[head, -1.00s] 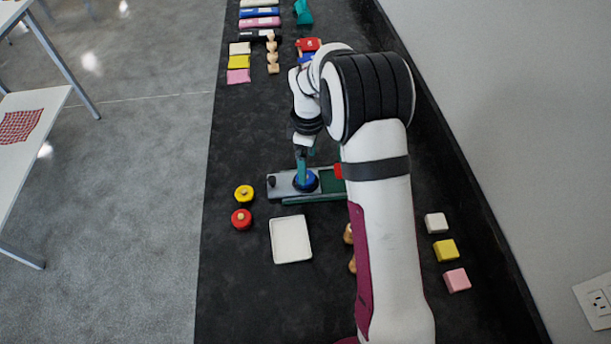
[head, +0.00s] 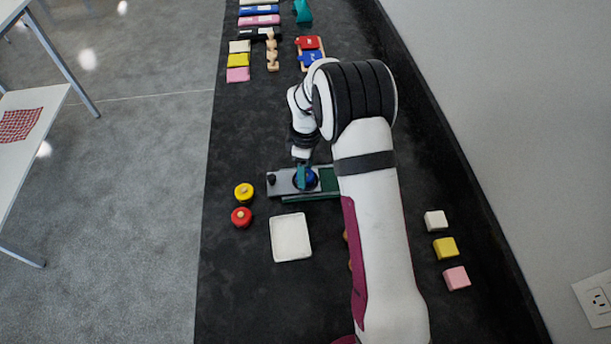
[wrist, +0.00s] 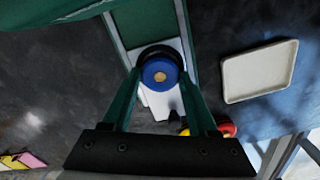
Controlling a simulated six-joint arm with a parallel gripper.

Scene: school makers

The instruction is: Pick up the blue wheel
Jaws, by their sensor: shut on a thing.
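The blue wheel (head: 311,180) is at the grey-and-green holder (head: 284,188) on the dark bench. In the wrist view the blue wheel (wrist: 159,75) shows its round face with a tan centre, and a black ring lies behind it. My gripper (head: 304,178) reaches down to the wheel, with its teal fingers on either side of it. The wrist view shows my gripper (wrist: 160,80) shut on the wheel. I cannot tell whether the wheel is clear of the holder.
A yellow wheel (head: 244,191) and a red wheel (head: 241,217) lie left of the holder. An empty white tray (head: 290,238) lies in front. White, yellow (head: 445,248) and pink blocks stand at right.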

